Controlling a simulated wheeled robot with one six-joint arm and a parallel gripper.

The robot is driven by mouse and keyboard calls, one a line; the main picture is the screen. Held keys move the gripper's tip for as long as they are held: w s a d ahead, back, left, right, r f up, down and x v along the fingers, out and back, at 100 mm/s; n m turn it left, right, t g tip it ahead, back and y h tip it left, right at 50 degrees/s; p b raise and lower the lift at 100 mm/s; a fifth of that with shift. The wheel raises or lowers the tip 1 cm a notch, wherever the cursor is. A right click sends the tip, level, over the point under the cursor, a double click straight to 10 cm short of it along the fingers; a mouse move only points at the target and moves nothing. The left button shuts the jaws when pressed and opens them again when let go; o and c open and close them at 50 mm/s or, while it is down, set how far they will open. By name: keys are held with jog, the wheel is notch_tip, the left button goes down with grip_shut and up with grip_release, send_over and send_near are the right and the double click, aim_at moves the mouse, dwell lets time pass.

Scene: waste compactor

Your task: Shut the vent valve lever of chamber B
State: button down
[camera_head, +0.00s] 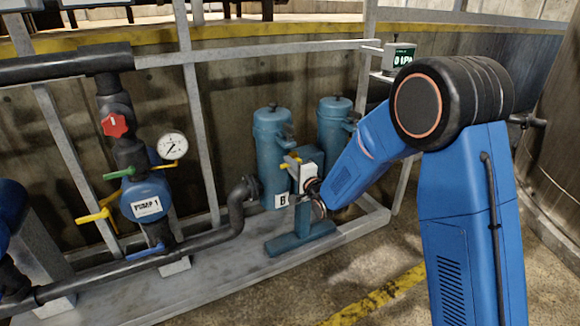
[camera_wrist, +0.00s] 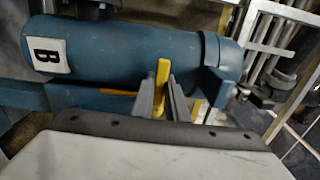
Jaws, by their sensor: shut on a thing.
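Chamber B is a blue-green cylinder (camera_head: 272,150) with a black B on a white label (camera_head: 281,200) at its foot. In the wrist view the cylinder (camera_wrist: 125,50) lies sideways across the picture, its B label (camera_wrist: 48,57) at the left. The yellow lever (camera_wrist: 163,75) stands between the two grey fingers of my gripper (camera_wrist: 161,97). My gripper is shut on this lever, in front of the cylinder. In the head view my gripper (camera_head: 299,172) is beside the cylinder, with a small yellow part (camera_head: 290,161) showing at it. The lever's pivot is hidden.
A second blue-green cylinder (camera_head: 334,135) stands to the right. Grey frame posts (camera_head: 198,110) and a rail surround the skid. Left are black pipes, a red knob (camera_head: 115,124), a gauge (camera_head: 172,146) and yellow and green levers. The floor at front right is clear.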

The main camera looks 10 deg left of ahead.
dwell(0.4)
jog(key=c, duration=1.7)
grip_release()
jog(key=shift+d, duration=0.1)
jog(key=shift+c, duration=0.2)
jog(key=v, duration=1.7)
jog(key=shift+s+d, duration=0.15)
jog(key=shift+d, duration=0.05)
